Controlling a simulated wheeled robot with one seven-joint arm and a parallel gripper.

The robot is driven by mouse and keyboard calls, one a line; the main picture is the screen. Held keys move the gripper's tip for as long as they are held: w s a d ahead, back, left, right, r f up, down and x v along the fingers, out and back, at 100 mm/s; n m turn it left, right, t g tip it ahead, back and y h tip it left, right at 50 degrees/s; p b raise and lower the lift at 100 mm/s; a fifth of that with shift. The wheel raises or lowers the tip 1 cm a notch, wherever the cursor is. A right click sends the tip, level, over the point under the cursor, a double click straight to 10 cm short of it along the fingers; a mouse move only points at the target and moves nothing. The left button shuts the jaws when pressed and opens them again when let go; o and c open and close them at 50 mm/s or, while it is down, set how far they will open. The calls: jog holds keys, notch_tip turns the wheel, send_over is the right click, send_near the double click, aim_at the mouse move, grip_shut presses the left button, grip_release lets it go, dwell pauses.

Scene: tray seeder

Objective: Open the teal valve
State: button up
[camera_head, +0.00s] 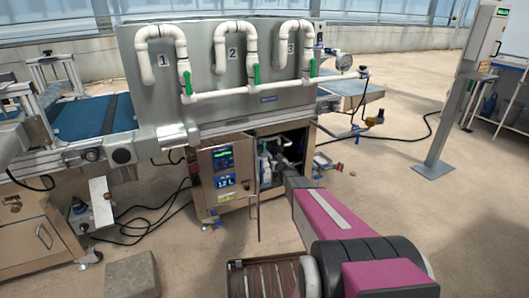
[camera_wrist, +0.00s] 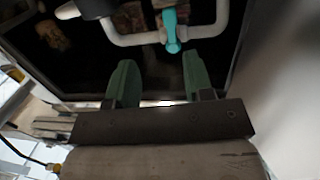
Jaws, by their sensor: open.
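The teal valve (camera_wrist: 172,28) shows at the top of the wrist view, a teal lever with a rounded end lying across a white pipe (camera_wrist: 130,39). My gripper (camera_wrist: 157,72) has two green fingers spread apart with nothing between them. The lever is beyond the fingertips, slightly right of the middle between them, and apart from both. In the head view my arm reaches into the open cabinet (camera_head: 228,207) under the machine; the teal valve cannot be made out clearly there.
The dark cabinet interior surrounds the pipe, and its pale edge (camera_wrist: 258,70) is close on the right. In the head view, green-handled valves (camera_head: 256,74) sit on white pipes above. A cardboard-coloured block (camera_head: 132,275) is on the floor at lower left.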

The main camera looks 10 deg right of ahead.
aim_at(265, 151)
jog(key=shift+n+y, duration=0.5)
jog(key=shift+y, duration=0.4)
jog(key=x, duration=1.2)
jog(key=shift+w+a+f, duration=0.15)
jog(key=shift+a+f, duration=0.05)
grip_shut()
